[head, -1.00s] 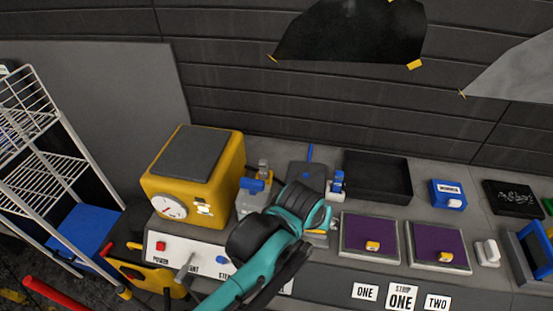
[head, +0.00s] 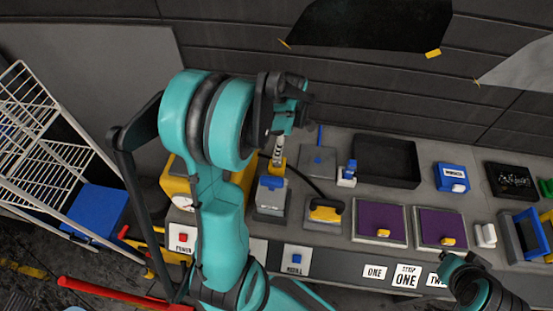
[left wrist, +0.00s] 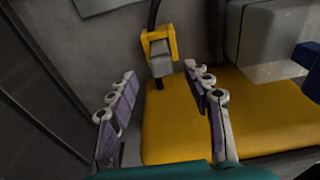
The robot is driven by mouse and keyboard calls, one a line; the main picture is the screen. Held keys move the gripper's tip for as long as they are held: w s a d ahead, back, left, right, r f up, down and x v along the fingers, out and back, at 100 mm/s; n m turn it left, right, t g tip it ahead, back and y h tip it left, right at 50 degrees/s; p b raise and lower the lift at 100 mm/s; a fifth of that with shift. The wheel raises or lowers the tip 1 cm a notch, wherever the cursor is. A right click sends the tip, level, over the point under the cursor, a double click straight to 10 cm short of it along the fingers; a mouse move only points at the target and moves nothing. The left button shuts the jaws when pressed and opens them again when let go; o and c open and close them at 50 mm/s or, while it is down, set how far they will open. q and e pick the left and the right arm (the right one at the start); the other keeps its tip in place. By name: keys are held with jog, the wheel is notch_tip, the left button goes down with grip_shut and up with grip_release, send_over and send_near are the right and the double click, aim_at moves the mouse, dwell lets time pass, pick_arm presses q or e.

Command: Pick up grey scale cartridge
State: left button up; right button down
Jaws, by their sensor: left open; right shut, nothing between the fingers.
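I cannot tell for sure which grey part is the grey scale cartridge. A grey block with a blue top (head: 271,196) stands on the bench, and a grey box also shows in the left wrist view (left wrist: 275,35). A small grey piece (left wrist: 164,66) sits in a yellow bracket with a black cable. My left gripper (head: 279,150) is above the bench behind the blue-topped block; in the left wrist view its fingers (left wrist: 165,110) are spread, empty, over a yellow surface. My right gripper (head: 472,288) is shut at the lower right, its fingertips mostly hidden.
A yellow machine (head: 178,190) is largely hidden behind my left arm. A yellow-handled tool (head: 324,212), two purple pads (head: 380,222) and a black tray (head: 386,162) lie to the right. A white wire rack (head: 40,140) stands at the left.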

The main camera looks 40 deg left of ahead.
aim_at(277, 161)
pick_arm(q)
jog(key=f, duration=0.4)
jog(key=shift+s+a+f+b, duration=0.25)
jog(key=shift+a+f+b, duration=0.05)
jog(key=shift+f+b, duration=0.1)
grip_shut()
jog(key=shift+r, duration=0.2)
